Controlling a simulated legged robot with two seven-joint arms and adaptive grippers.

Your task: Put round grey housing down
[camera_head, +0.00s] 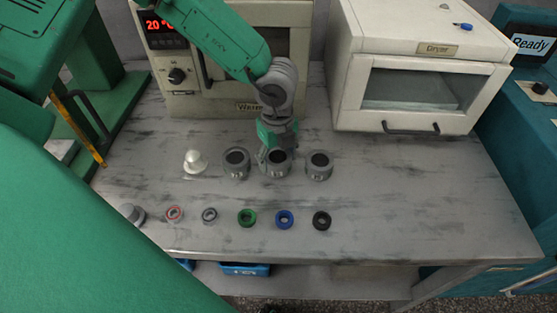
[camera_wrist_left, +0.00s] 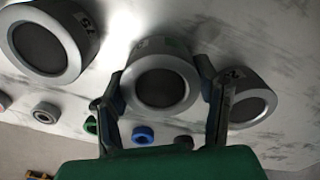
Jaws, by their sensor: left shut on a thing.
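Three round grey housings with dark round openings stand in a row on the table. The middle housing (camera_head: 277,169) is between the fingers of my left gripper (camera_head: 276,150), which is shut on it from above. It sits level with its neighbours, at or very near the table top; I cannot tell whether it touches. The left housing (camera_head: 236,165) and the right housing (camera_head: 319,168) stand upright beside it, apart from it. In the left wrist view, the held housing (camera_wrist_left: 160,86) has one finger on each side. My right gripper is not in view.
A white part (camera_head: 195,162) stands left of the row. In front lie several rings, including a green ring (camera_head: 247,218), a blue ring (camera_head: 285,219) and a black ring (camera_head: 321,221). A dryer (camera_head: 420,75) and a warmer (camera_head: 180,95) stand behind. The table's right side is clear.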

